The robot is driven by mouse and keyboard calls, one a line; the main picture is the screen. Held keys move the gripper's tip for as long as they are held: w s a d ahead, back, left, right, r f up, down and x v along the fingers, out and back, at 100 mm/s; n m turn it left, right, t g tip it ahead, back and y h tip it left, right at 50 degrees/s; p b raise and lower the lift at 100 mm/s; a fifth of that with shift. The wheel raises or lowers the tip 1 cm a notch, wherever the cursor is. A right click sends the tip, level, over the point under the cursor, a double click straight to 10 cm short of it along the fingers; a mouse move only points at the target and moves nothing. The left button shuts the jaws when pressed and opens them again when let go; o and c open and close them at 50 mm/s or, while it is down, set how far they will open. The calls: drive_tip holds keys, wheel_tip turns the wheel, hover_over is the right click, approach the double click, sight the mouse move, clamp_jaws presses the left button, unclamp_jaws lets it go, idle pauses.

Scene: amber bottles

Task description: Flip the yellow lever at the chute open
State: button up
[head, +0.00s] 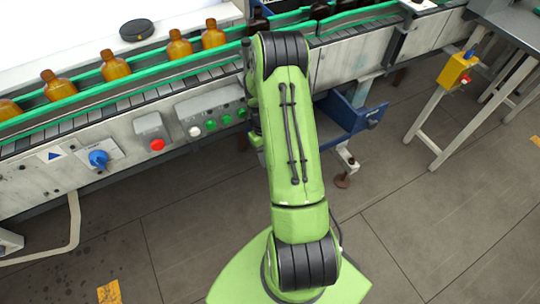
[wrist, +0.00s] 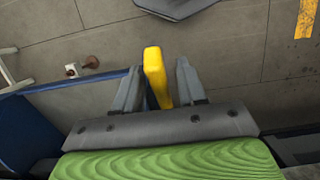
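The yellow lever (wrist: 155,72) stands up in the wrist view, beside the edge of a blue panel. My gripper (wrist: 158,85) has its two grey fingers apart, one on each side of the lever. A gap shows between the lever and the right finger; the left finger is closer, and I cannot tell whether it touches. The lever's lower end is hidden behind the gripper's palm. In the head view the blue chute (head: 342,118) sits under the conveyor's front side, partly behind my arm. My gripper and the lever are hidden by my arm there.
Amber bottles (head: 115,66) stand in a row on the conveyor between green rails (head: 85,95). A control panel with a blue knob (head: 98,158) and a red button (head: 157,145) is on its front. A yellow box (head: 457,70) on a stand is at right. The floor is open there.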

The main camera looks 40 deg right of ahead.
drive_tip(key=p+v, duration=0.2)
drive_tip(key=v, duration=1)
drive_tip(key=shift+c, duration=0.3)
